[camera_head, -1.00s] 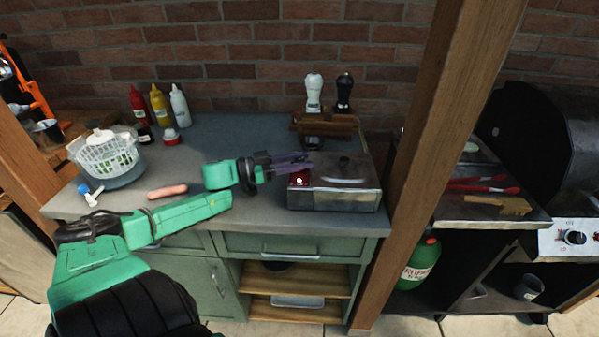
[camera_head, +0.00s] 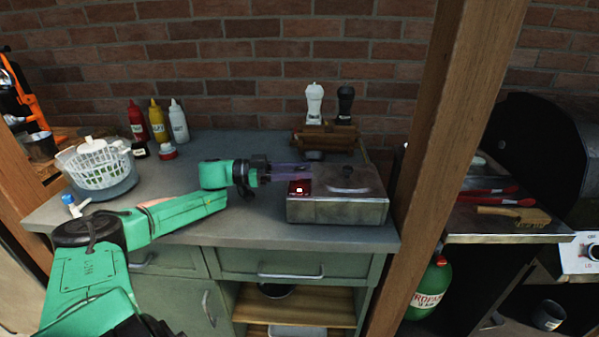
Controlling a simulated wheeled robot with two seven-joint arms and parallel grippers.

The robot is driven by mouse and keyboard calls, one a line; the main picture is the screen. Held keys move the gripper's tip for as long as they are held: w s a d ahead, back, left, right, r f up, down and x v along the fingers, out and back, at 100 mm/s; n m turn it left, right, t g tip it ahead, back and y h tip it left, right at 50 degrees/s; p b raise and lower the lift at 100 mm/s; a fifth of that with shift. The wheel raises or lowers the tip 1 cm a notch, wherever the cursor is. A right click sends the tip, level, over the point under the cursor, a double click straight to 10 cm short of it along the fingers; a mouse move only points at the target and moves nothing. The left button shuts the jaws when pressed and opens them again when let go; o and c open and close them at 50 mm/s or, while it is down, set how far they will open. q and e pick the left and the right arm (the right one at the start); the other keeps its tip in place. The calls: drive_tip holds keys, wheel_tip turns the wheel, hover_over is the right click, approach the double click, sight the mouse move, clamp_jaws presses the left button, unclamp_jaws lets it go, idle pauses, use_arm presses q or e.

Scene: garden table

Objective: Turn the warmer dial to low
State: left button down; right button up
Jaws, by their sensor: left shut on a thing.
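The warmer (camera_head: 338,211) is a low metal box with a lidded top and a dark lid knob (camera_head: 347,171). It stands near the counter's right end. A red patch with a bright spot (camera_head: 299,188) shows at its left top corner. My left gripper (camera_head: 302,172) reaches in from the left, its purple fingers at that corner, just behind the red patch. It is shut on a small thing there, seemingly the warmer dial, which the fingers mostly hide. The dial's setting cannot be read. My right gripper is not in view.
A wooden rack (camera_head: 325,137) with a white and a black shaker stands behind the warmer. A wooden post (camera_head: 432,150) rises to its right. Sauce bottles (camera_head: 157,121) and a white basket (camera_head: 97,165) stand at the left. The counter (camera_head: 245,228) is clear before the gripper.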

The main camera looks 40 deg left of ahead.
use_arm(q)
drive_tip(key=c, duration=0.5)
unclamp_jaws()
drive_tip(key=shift+s+a+p, duration=0.45)
drive_tip(key=shift+p, duration=0.1)
drive_tip(key=p+v, duration=0.1)
drive_tip(key=v, duration=0.2)
drive_tip(key=p+v, duration=0.1)
drive_tip(key=shift+s+a+r+p, duration=0.2)
drive_tip(key=shift+a+r+p, duration=0.05)
drive_tip(key=shift+a+p, duration=0.1)
approach(296, 169)
drive_tip(key=v, duration=0.3)
drive_tip(key=shift+s+a+f, duration=0.2)
drive_tip(key=shift+a+f, duration=0.05)
drive_tip(key=shift+a, duration=0.05)
